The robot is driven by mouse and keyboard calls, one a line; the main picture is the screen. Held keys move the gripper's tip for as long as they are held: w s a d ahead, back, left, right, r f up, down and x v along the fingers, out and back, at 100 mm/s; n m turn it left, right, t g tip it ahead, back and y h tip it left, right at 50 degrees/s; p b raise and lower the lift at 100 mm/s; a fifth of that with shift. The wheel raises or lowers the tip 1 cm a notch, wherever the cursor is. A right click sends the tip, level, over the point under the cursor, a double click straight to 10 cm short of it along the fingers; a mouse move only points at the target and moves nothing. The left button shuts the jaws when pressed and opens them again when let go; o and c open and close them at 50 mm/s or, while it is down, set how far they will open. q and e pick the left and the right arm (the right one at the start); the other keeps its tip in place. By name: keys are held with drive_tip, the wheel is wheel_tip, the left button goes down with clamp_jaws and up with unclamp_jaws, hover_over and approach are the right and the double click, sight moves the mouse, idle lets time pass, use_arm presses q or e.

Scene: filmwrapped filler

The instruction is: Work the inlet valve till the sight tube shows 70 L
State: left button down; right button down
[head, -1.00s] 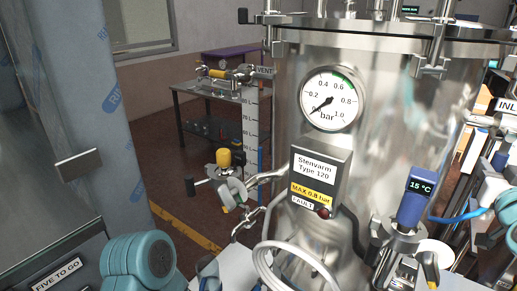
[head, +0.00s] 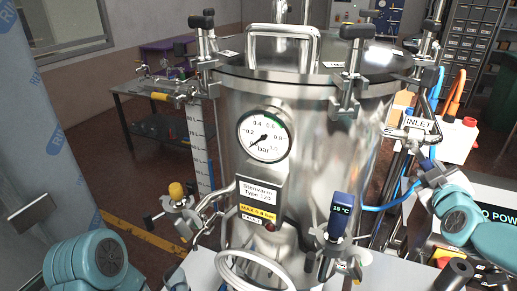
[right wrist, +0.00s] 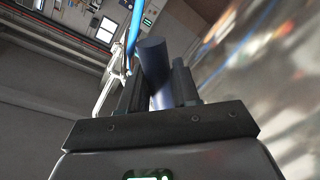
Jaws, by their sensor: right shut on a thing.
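The steel tank (head: 335,130) stands in the middle of the head view. Its sight tube with a white litre scale (head: 200,150) runs down its left side; the liquid level is too small to read. The inlet valve is at the tank's right, under the INLET label (head: 418,123). My right gripper (head: 428,168) is there, shut on a dark cylindrical handle (right wrist: 154,58), which shows between the fingers in the right wrist view. The gripper partly hides the valve, so its setting cannot be told. My left gripper is not in view.
The pressure gauge (head: 264,135) points near its low end. A sampling valve with a yellow cap (head: 177,191) juts out at the lower left. A blue thermometer (head: 341,212) reads about 18 °C. A blue hose (head: 385,207) reaches the inlet. A workbench (head: 150,105) stands behind.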

drive_tip(key=shift+s+d+r+n+g+h+p, duration=0.15)
drive_tip(key=shift+d+r+n+p, duration=0.2)
drive_tip(key=shift+n+p, duration=0.4)
drive_tip(key=shift+d+r+n+g+h+p, duration=0.15)
drive_tip(key=shift+r+n+p, duration=0.3)
drive_tip(key=shift+p, duration=0.5)
idle(6.3)
